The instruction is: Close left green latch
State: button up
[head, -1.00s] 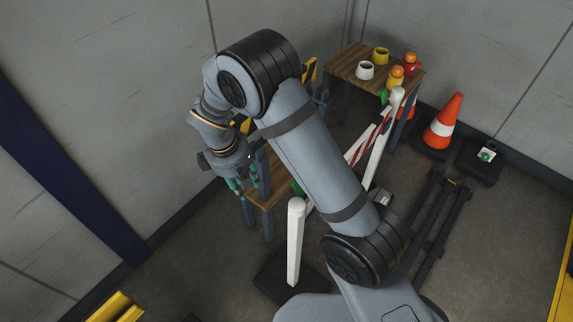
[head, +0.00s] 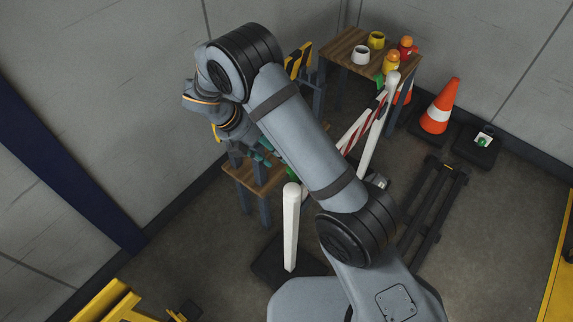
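A small green piece (head: 291,173) shows at the top of the near white post (head: 291,230), at the left end of the red-and-white barrier; I take it for the left green latch. My arm covers most of it, so I cannot tell whether it is open or closed. Another green piece (head: 380,81) is by the top of the far white post (head: 378,125). My gripper (head: 262,157), with teal fingertips, is left of the near post, above a small wooden table (head: 240,172). My arm partly hides it, and its opening is unclear.
A wooden table (head: 345,47) at the back holds a white cup (head: 360,54), a yellow cup (head: 376,40) and orange-topped items. An orange cone (head: 440,107) stands at the right, beside a black base with a green-and-white piece (head: 483,140). The floor in front of the near post is fairly clear.

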jog(key=x, duration=0.8)
jog(key=shift+p, duration=0.3)
jog(key=shift+c, duration=0.7)
jog(key=shift+a, duration=0.1)
grip_shut()
